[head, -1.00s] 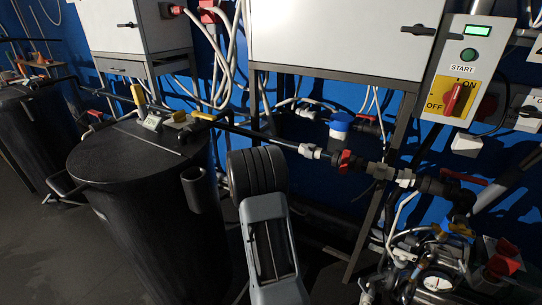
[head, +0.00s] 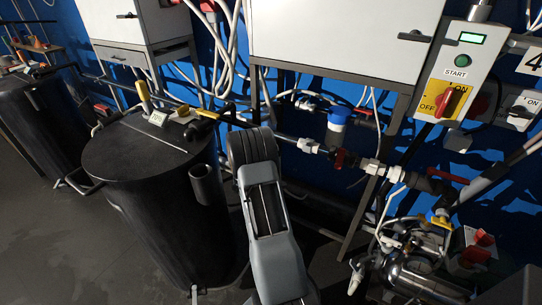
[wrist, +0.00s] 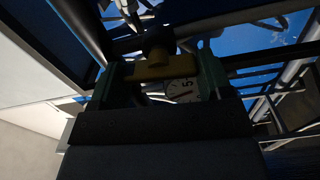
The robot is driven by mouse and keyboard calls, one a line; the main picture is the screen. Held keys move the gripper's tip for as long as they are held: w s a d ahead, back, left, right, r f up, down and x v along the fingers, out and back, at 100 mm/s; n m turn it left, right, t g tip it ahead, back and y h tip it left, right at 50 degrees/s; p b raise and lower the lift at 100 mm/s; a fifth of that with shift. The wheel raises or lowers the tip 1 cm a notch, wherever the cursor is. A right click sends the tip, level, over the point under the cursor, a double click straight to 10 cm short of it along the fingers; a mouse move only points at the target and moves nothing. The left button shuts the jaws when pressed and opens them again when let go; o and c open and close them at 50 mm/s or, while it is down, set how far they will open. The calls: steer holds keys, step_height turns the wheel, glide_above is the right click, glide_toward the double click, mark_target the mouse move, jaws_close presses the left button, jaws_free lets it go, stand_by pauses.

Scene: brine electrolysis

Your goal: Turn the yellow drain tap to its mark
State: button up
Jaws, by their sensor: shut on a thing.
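In the wrist view a yellow tap handle (wrist: 152,72) sits between the greenish fingers of my gripper (wrist: 155,76). The gripper is shut on it. A dark round part above the handle meets it. I cannot tell whether the handle lines up with a mark. The head view does not show my gripper; my arm rises in the middle and its far end is hidden.
A black drum (head: 145,210) stands left of my arm. A white cabinet (head: 345,45) and a control box with a red-handled switch (head: 443,102) are behind. Floor is clear at lower left.

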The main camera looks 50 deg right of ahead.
steer(key=shift+n+p, duration=0.3)
steer(key=shift+n, duration=0.3)
steer(key=o, duration=0.9)
steer(key=v, duration=1.3)
steer(key=shift+s+a, duration=0.1)
steer(key=shift+a, duration=0.3)
steer(key=shift+f, duration=0.1)
